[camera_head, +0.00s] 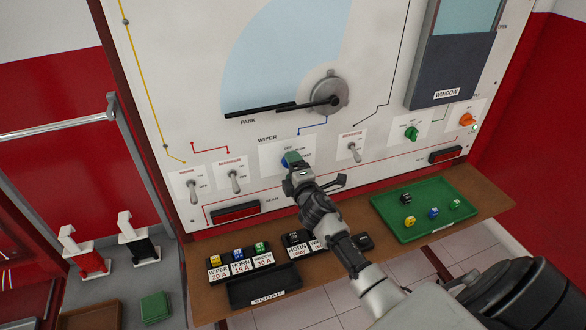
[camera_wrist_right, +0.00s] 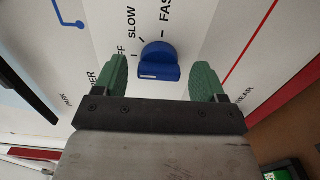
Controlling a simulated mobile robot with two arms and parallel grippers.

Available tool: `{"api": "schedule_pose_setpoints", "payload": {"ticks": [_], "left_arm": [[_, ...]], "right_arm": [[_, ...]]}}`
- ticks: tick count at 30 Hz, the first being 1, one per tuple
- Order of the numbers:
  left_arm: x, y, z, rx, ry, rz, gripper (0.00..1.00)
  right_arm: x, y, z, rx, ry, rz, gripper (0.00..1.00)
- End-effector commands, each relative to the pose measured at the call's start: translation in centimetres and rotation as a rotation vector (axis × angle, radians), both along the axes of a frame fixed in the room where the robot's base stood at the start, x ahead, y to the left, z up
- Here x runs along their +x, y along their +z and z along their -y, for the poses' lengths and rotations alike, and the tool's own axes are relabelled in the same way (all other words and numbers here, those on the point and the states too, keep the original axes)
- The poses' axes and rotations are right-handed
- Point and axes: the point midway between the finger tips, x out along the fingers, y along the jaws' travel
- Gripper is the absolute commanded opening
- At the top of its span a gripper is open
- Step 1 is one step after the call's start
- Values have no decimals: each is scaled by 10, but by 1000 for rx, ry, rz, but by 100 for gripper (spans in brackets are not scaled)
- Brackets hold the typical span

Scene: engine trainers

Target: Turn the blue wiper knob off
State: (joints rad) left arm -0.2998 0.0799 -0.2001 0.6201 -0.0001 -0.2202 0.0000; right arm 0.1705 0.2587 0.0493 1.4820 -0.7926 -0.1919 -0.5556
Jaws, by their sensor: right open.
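The blue wiper knob (camera_wrist_right: 158,58) is on the white panel. In the right wrist view it lies between the two green fingertips of my right gripper (camera_wrist_right: 160,78), with a gap on each side. OFF, SLOW and FAST labels and short ticks are around it. A white mark shows on the knob's near side; I cannot tell which label the knob points to. In the head view my right gripper (camera_head: 291,162) is at the panel and hides most of the knob (camera_head: 284,163). The right gripper is open. My left gripper is not in view.
Toggle switches (camera_head: 233,180) stand left of the knob and another (camera_head: 353,150) stands right. A green knob (camera_head: 411,133) and orange knob (camera_head: 467,119) are further right. The wiper arm (camera_head: 300,105) is above. The shelf below holds a green tray (camera_head: 455,224) and a black scrap tray (camera_head: 245,294).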

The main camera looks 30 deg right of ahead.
Motion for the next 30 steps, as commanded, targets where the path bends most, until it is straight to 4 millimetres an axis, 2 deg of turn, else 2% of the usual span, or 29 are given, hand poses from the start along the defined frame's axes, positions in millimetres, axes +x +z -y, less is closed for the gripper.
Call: {"api": "schedule_pose_setpoints", "payload": {"ticks": [5, 8, 18, 21, 25, 30], "left_arm": [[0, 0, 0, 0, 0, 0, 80], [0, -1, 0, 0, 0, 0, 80], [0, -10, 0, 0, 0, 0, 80], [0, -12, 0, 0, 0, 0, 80], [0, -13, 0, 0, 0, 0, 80], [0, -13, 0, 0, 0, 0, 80]], "right_arm": [[-4, 0, -1, 1, 0, 1, 71], [-15, -1, -4, 0, 1, 1, 71], [-79, -2, -19, -1, 1, -1, 71], [-92, -2, -22, -1, 0, -2, 71], [-102, -1, -25, 0, 0, 0, 71], [-105, 0, -25, 0, 0, 0, 71]]}}
